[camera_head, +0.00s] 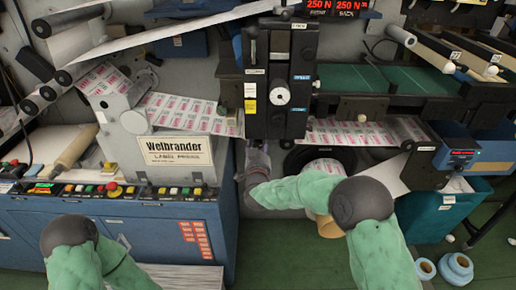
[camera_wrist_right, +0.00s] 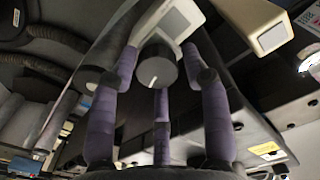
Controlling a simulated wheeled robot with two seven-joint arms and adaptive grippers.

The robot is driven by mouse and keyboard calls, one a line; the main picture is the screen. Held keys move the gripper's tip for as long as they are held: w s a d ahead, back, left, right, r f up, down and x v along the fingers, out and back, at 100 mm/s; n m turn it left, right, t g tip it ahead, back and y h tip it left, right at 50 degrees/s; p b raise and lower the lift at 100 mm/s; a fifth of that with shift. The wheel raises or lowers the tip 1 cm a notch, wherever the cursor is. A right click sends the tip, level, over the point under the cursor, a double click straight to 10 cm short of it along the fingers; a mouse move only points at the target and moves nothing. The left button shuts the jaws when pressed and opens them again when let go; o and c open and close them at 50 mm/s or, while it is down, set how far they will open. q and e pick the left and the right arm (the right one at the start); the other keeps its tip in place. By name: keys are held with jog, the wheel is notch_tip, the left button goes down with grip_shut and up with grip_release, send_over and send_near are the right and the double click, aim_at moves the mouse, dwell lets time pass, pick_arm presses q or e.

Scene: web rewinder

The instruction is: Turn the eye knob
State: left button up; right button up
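The eye knob (camera_wrist_right: 156,66) is a dark round knob with a pale index mark, on a pale grey housing (camera_wrist_right: 180,22) in the right wrist view. My right gripper (camera_wrist_right: 160,60) has its purple fingers around the knob, one at each side and one below it. Their tips are very close to its rim; I cannot tell whether they touch it. In the head view my right gripper (camera_head: 257,160) is below the black upright unit (camera_head: 280,85), and I cannot make out the knob there. My left forearm shows at the lower left, but its gripper is out of view.
The Welbrander label press (camera_head: 175,150) and its button console (camera_head: 120,192) stand to the left. A printed web (camera_head: 365,132) runs behind and right of my right gripper. A dark round roll (camera_head: 310,158) is close to its right. A second pale housing (camera_wrist_right: 262,22) is at the wrist view's upper right.

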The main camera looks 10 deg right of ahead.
dwell(0.3)
jog(key=s+a, duration=0.2)
jog(key=s, duration=0.9)
jog(key=shift+s+a, duration=0.2)
jog(key=shift+s, duration=0.2)
jog(key=shift+f, duration=0.15)
jog(key=s+f+n+g+y, duration=0.15)
jog(key=s+f+g, duration=0.25)
jog(key=f, duration=1)
jog(key=s+f+n+g+y, duration=0.1)
jog(key=s+f+g+y, duration=0.3)
jog(key=f, duration=0.9)
jog(key=s+a+f+g+y, duration=0.1)
jog(key=s+f+g, duration=0.3)
jog(key=s, duration=0.7)
jog(key=s+a+f+g+y, duration=0.1)
jog(key=s+f+g, duration=0.4)
jog(key=s+f, duration=0.4)
jog(key=s, duration=0.3)
jog(key=shift+a+f, duration=0.15)
jog(key=shift+a, duration=0.05)
jog(key=shift+n, duration=0.25)
